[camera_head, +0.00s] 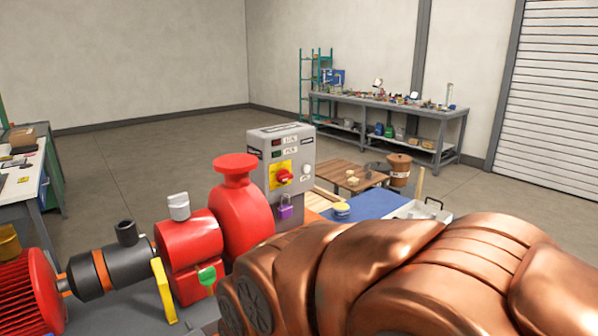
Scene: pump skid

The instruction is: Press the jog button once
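A grey control box (262,189) stands behind the pump, a little left of the middle. Its face has a red rotary handle (284,177) on a yellow plate and a pale round button (306,169) to its right, which may be the jog button. The label by this button is too small to read. Small dark displays sit above, and a purple padlock (286,211) hangs below the handle. My copper-coloured arm fills the lower right. My gripper is not in view.
The red pump (190,247), black coupling section (98,274) and red motor (25,295) line the lower left. A yellow lever (163,291) sticks up in front. A blue mat (375,205) and wooden pallet (349,177) lie right of the box. A workbench (455,113) stands behind.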

